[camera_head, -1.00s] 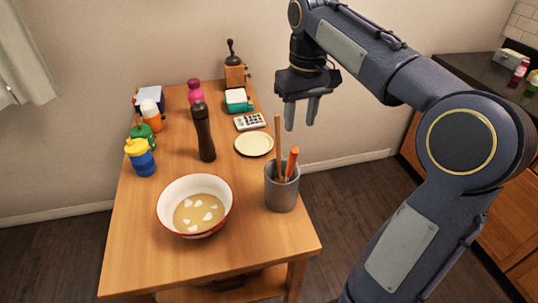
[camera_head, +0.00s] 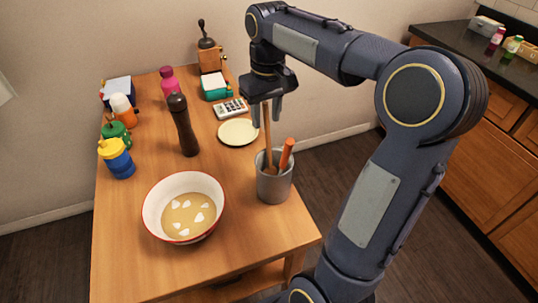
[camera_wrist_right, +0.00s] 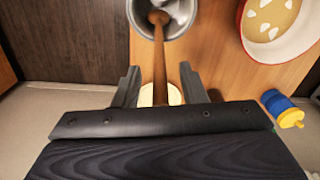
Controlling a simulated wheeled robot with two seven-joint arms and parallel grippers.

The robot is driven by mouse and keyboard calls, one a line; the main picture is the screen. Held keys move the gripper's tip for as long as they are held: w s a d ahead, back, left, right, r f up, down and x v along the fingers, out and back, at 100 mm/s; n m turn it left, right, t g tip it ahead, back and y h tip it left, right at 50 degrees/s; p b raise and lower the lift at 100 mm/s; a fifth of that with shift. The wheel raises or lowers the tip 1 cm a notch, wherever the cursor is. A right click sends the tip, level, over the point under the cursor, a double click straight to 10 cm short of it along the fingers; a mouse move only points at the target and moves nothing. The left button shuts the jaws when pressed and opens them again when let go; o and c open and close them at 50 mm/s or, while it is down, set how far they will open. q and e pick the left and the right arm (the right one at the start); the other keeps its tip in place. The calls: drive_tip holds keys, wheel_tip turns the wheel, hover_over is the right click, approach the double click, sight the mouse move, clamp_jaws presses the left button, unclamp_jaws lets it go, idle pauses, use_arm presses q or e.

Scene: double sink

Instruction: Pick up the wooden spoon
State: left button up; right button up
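The wooden spoon (camera_head: 267,135) stands handle up in a grey metal utensil holder (camera_head: 273,186) at the table's right edge. My right gripper (camera_head: 266,117) points down over the holder, with the top of the spoon's handle between its fingers. In the right wrist view the fingers (camera_wrist_right: 159,75) are spread on either side of the handle (camera_wrist_right: 159,60), with a gap on both sides. The gripper is open and holds nothing. The spoon's lower end is inside the holder (camera_wrist_right: 137,25). My left gripper is not in view.
An orange-handled utensil (camera_head: 286,154) leans beside the spoon in the holder. A red-rimmed bowl (camera_head: 155,222) stands to the left, a dark pepper mill (camera_head: 184,127) behind it. A pale plate (camera_head: 238,131) and a calculator (camera_head: 230,108) lie behind the holder. Several bottles line the left edge.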

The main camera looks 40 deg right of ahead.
drive_tip(key=shift+f, duration=0.1)
clamp_jaws()
idle(0.4)
